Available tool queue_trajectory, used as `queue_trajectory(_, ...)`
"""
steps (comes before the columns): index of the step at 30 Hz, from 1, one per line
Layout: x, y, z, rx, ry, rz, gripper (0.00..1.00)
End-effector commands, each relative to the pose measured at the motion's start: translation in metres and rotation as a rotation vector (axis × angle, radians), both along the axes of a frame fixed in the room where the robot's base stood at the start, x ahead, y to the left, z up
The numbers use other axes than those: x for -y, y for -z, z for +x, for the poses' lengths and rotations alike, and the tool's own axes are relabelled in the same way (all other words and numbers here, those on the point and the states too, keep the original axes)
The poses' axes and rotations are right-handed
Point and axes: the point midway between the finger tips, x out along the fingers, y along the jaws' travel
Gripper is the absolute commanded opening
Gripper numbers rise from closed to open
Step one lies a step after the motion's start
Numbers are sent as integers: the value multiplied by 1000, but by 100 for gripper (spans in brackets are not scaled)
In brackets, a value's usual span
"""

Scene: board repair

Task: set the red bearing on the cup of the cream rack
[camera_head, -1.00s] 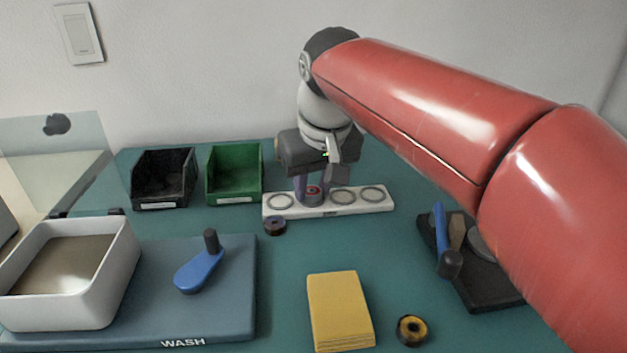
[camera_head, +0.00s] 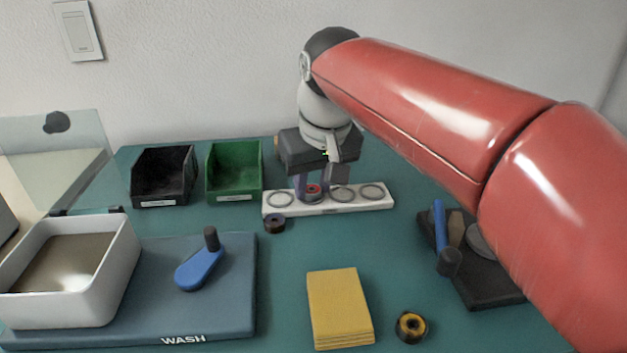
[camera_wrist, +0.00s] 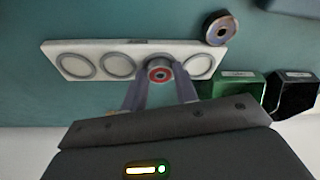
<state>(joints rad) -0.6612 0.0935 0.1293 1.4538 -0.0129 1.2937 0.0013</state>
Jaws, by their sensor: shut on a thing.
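The red bearing (camera_wrist: 160,75), a small ring with a red face and dark bore, sits between the fingertips of my gripper (camera_wrist: 160,85) in the wrist view. My gripper is shut on it. The head view also shows the bearing (camera_head: 313,189) between the fingers, at the cream rack (camera_head: 330,210). The rack is a long pale bar with several round cups in a row. The bearing is over the second cup from the left in the head view, and that cup is mostly hidden. I cannot tell whether the bearing touches it.
A dark bearing (camera_head: 275,223) lies just in front of the rack's left end. Black (camera_head: 163,200) and green bins (camera_head: 234,197) stand behind left. A yellow cloth stack (camera_head: 340,310), a yellow-and-black ring (camera_head: 411,327) and a dark tool tray (camera_head: 490,290) lie nearer.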

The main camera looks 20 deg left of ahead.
Motion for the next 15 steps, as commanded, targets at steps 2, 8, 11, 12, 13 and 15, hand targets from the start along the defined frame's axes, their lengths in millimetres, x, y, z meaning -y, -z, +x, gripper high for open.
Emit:
queue_trajectory(2,0,1,0,-1,0,-1,13)
queue_trajectory(8,0,3,0,-1,0,-1,13)
queue_trajectory(11,0,5,0,-3,0,-3,13)
queue_trajectory(12,0,5,0,-4,0,-4,13)
queue_trajectory(13,0,6,0,-4,0,-4,13)
queue_trajectory(15,0,7,0,-5,0,-5,13)
